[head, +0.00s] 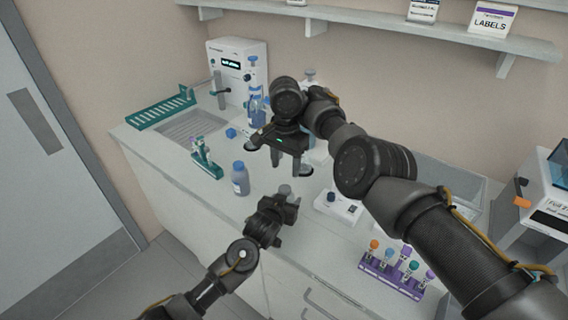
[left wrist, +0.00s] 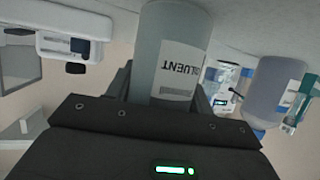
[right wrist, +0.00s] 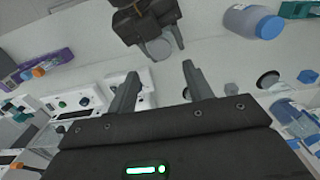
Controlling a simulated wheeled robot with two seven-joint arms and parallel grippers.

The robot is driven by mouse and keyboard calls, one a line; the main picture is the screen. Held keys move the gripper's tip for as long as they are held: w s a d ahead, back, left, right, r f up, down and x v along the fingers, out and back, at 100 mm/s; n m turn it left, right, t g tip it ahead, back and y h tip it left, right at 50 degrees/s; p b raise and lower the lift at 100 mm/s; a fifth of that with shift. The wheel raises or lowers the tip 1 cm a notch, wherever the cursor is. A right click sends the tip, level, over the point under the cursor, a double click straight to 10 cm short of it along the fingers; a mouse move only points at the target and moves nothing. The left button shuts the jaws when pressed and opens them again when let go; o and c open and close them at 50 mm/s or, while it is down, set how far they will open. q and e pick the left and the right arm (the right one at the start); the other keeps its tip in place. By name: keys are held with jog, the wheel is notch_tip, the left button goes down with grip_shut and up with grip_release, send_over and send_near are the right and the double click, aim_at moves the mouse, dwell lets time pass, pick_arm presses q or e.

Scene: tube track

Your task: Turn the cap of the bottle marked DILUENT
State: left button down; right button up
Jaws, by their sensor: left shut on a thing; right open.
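The bottle marked DILUENT (left wrist: 178,50) is a grey cylinder with a white label, seen close up in the left wrist view. My left gripper (head: 280,205) is shut on it at the bench's front part. Its round grey cap (right wrist: 160,48) shows beyond my right fingers in the right wrist view, and its top also shows in the head view (head: 286,190). My right gripper (head: 289,168) is open and empty, pointing down, with its fingers apart (right wrist: 160,72). In the head view it appears just above and behind the cap. Most of the bottle's body is hidden there by my left gripper.
A blue-capped bottle (head: 240,182) stands to the left of the held one. A small white device with a dark knob (head: 338,207) is to the right, and a purple tube rack (head: 393,276) is nearer. A teal tube rack (head: 206,163) and a sink (head: 193,126) lie farther left.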

aim_at(286, 188)
jog(key=shift+s, duration=0.1)
jog(key=shift+f, duration=4.05)
jog(key=c, duration=1)
jog(key=n, duration=0.6)
jog(key=shift+d, duration=0.1)
jog(key=o, duration=1.1)
